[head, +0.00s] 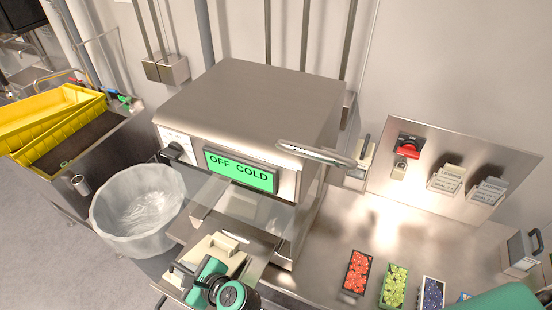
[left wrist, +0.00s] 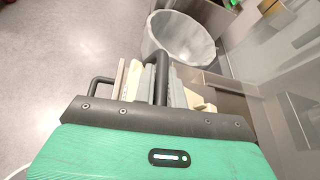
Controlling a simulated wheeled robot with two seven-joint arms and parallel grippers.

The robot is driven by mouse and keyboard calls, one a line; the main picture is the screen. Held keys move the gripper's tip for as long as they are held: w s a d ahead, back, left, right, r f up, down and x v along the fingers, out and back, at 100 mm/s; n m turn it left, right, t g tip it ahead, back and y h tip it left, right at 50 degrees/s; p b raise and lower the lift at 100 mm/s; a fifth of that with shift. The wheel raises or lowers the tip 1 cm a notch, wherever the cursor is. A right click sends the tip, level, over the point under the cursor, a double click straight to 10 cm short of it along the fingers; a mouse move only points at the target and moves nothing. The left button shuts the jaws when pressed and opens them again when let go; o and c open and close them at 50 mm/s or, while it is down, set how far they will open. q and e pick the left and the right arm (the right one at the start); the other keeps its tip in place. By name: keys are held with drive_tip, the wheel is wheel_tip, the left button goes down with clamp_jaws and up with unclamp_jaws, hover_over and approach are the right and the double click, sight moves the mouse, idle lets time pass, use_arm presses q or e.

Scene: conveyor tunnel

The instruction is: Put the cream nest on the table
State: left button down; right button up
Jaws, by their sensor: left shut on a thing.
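The cream nest (head: 212,252) is a pale block with a raised part on top, low in the middle of the head view, at the front of the steel tunnel machine. My left gripper (head: 196,280) is shut on it from the near side and hides part of it. In the left wrist view, cream parts (left wrist: 130,82) show beside the dark fingers and grey pads. I cannot tell whether the nest rests on the shelf below or hangs just over it. The steel table (head: 318,258) lies to the right of the machine. My right gripper does not show.
The tunnel machine (head: 250,105) has a green "OFF COLD" display (head: 240,170) and a clear front flap. A lined bin (head: 138,210) and yellow crates (head: 60,130) stand left. Red, green and blue boxes (head: 394,285) occupy the table's front; bare steel lies left of them.

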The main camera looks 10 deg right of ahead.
sight(168, 279)
use_arm(q)
drive_tip(key=a+m, duration=0.1)
drive_tip(key=a+m+t+h+b, duration=0.1)
drive_tip(key=a, duration=0.1)
drive_tip(key=a+t+h+b, duration=0.1)
drive_tip(key=shift+w+a+f+m, duration=0.1)
drive_tip(key=shift+w+a+m, duration=0.25)
drive_tip(key=shift+w+m, duration=0.05)
drive_tip(key=shift+w+a+f+m+t+h+b, duration=0.15)
drive_tip(key=shift+a+m+t+h+b, duration=0.4)
drive_tip(key=shift+h, duration=0.45)
drive_tip(key=m+h+b, duration=0.1)
drive_tip(key=a+m+h+b, duration=0.1)
drive_tip(key=m+h, duration=0.1)
drive_tip(key=a+m+t+h+b, duration=0.1)
drive_tip(key=h, duration=0.1)
drive_tip(key=shift+s+r+m, duration=0.25)
drive_tip(key=shift+s+m, duration=0.1)
drive_tip(key=shift+s, duration=0.05)
drive_tip(key=shift+s, duration=0.1)
